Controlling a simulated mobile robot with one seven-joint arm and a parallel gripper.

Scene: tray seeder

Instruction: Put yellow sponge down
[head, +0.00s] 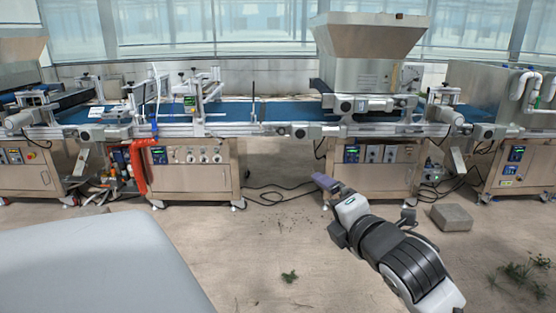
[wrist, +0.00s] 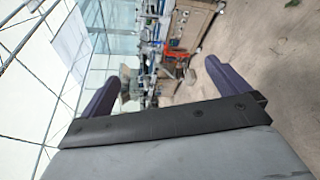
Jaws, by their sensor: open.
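No yellow sponge can be made out in either view. My gripper (head: 326,183) reaches out over the floor in the head view, in front of the right-hand machine cabinet. In the wrist view, its two purple fingers stand wide apart and my gripper (wrist: 161,71) is open with nothing between them. The wrist picture is tilted, with the machine line small and far off beyond the fingers.
A seeding line with a blue conveyor belt (head: 236,110) and a metal hopper (head: 368,35) runs across the back. A grey block (head: 451,217) and weeds (head: 518,277) lie on the right floor. Cables cross the floor between cabinets.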

